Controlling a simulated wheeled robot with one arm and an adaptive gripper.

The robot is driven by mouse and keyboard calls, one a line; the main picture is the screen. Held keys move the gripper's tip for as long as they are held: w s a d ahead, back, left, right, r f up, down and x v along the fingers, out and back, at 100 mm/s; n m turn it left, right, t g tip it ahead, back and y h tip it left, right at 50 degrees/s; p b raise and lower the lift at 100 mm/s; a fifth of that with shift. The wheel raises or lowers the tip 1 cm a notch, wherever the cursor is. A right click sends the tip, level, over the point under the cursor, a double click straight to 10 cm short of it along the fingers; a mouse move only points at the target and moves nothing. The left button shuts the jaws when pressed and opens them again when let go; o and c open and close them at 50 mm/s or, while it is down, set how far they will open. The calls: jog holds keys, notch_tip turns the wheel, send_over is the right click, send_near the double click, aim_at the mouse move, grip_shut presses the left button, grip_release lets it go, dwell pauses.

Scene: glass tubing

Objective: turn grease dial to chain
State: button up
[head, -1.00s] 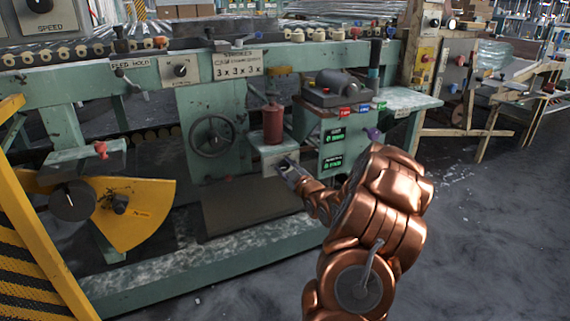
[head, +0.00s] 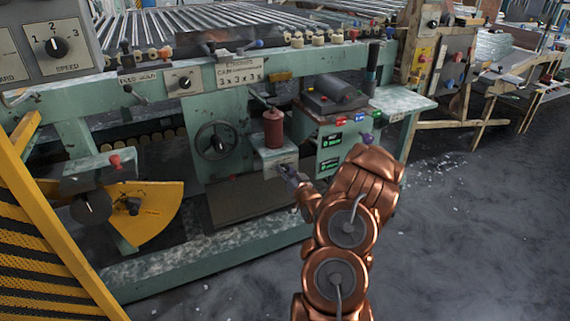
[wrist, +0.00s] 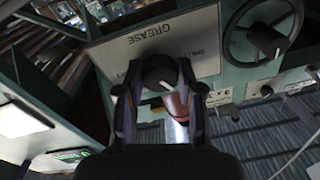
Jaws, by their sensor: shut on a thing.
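The grease dial (wrist: 160,72) is a dark round knob on a pale plate (wrist: 112,52) lettered GREASE in the wrist view. My gripper (wrist: 157,80) has one finger on each side of the knob and is shut on it. The smaller lettering around the dial is partly covered by the fingers, and I cannot read the dial's setting. In the head view my gripper (head: 290,174) is at the front of the small pale green box (head: 284,156) under the red-brown cylinder (head: 273,128). The dial itself is hidden there.
A black handwheel (head: 216,141) is left of the box and also shows in the wrist view (wrist: 265,40). A console with coloured buttons (head: 332,150) stands close on the right. A yellow guard (head: 45,240) is at the left. Grey floor (head: 470,240) is open at the right.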

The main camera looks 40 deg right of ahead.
jog(key=m+p, duration=0.1)
jog(key=m, duration=0.2)
jog(key=m+p, duration=0.2)
jog(key=shift+w+a+r+m, duration=0.1)
jog(key=shift+r+m, duration=0.05)
jog(key=shift+m, duration=0.25)
jog(key=m+p, duration=0.1)
jog(key=m, duration=0.5)
jog(key=shift+h, duration=0.3)
jog(key=o, duration=0.9)
jog(key=shift+w+a, duration=0.1)
jog(key=shift+o, duration=1.3)
